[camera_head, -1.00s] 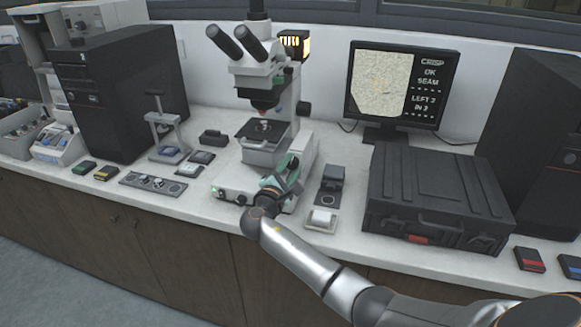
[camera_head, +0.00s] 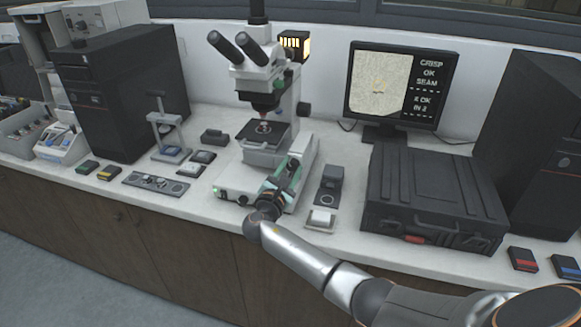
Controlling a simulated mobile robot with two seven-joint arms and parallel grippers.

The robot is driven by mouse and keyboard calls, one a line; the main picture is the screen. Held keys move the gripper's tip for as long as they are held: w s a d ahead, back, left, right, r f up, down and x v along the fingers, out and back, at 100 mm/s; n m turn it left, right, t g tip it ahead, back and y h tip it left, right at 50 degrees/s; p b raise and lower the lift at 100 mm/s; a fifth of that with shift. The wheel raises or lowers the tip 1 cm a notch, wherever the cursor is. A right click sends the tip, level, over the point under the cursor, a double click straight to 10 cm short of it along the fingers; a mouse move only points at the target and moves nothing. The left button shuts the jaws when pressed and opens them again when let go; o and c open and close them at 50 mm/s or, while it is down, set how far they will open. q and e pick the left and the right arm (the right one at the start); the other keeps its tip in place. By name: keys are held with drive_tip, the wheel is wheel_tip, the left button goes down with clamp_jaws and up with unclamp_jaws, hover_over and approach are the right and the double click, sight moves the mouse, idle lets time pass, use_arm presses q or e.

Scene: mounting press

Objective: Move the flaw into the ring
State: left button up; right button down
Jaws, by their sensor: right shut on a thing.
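The monitor (camera_head: 402,90) shows a speckled tan picture with a small orange mark (camera_head: 379,88) near its middle. I cannot tell the flaw and the ring apart at this size. Text beside the picture reads about "CRISP OK SEAM", then "X OK", "IN 2". The microscope (camera_head: 258,75) stands left of the monitor, with a specimen on its dark stage (camera_head: 262,131). My right gripper (camera_head: 294,168) is at the microscope's front right, just right of the stage, shut on a part of it that the gripper hides. My left gripper is not in view.
A black case (camera_head: 430,195) stands right of my right arm. A small black block (camera_head: 328,183) and a white-topped item (camera_head: 320,219) lie close beside the gripper. A small press stand (camera_head: 165,130) and several small items lie to the left.

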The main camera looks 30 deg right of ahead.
drive_tip(key=shift+n, duration=0.4)
drive_tip(key=shift+c, duration=2.4)
unclamp_jaws()
drive_tip(key=b+v, duration=0.1)
drive_tip(key=v, duration=1.1)
drive_tip(key=shift+s+a, duration=0.15)
drive_tip(key=shift+a, duration=0.05)
drive_tip(key=shift+c, duration=0.3)
